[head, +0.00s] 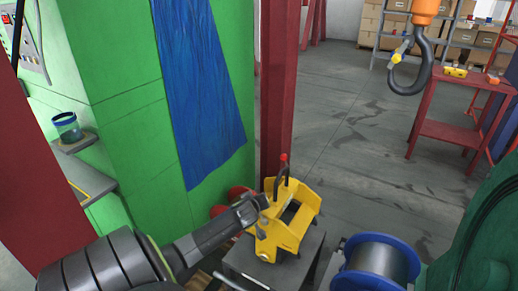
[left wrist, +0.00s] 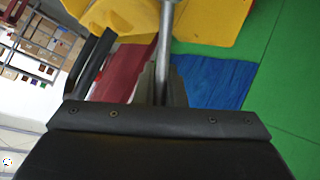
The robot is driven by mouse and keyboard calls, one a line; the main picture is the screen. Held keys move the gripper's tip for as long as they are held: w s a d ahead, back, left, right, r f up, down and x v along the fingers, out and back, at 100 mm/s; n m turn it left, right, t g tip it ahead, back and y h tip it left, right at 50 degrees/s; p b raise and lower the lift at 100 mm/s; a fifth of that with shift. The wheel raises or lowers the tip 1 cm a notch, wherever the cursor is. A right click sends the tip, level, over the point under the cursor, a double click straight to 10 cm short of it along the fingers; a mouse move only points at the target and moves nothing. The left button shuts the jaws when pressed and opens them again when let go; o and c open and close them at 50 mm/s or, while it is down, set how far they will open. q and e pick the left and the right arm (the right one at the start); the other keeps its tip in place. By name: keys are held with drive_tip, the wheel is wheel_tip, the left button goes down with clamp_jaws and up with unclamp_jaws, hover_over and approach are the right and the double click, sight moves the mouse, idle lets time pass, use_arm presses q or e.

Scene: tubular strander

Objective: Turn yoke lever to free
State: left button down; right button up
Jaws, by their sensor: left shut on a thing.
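The yellow yoke (head: 291,226) sits on a dark grey stand in the lower middle of the head view. A red knob (head: 283,158) stands up above its back edge. My left gripper (head: 272,201) reaches in from the left and is at the yoke's left side. In the left wrist view, a grey metal rod (left wrist: 166,45), seemingly the yoke lever, runs down between my fingers in front of the yellow yoke (left wrist: 205,20). My left gripper is shut on this lever. The grip point is partly hidden by the gripper body. My right gripper is not in view.
A blue-flanged spool (head: 378,262) is just right of the yoke, with a large green machine part (head: 490,235) beyond. A green cabinet with a blue sheet (head: 200,85) and a red post (head: 278,90) stand behind. A hook (head: 408,75) hangs upper right.

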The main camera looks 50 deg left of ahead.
use_arm(q)
drive_tip(key=shift+s+a+f+n+h+p, duration=0.1)
drive_tip(key=shift+a+f+n+h+p, duration=0.15)
drive_tip(key=shift+a+n+h+p, duration=0.2)
idle(0.4)
drive_tip(key=c, duration=1.5)
unclamp_jaws()
drive_tip(key=shift+a+f, duration=0.1)
drive_tip(key=shift+f, duration=0.05)
drive_tip(key=p+v, duration=0.1)
drive_tip(key=v, duration=1.6)
drive_tip(key=shift+s+p, duration=0.25)
drive_tip(key=shift+p, duration=0.15)
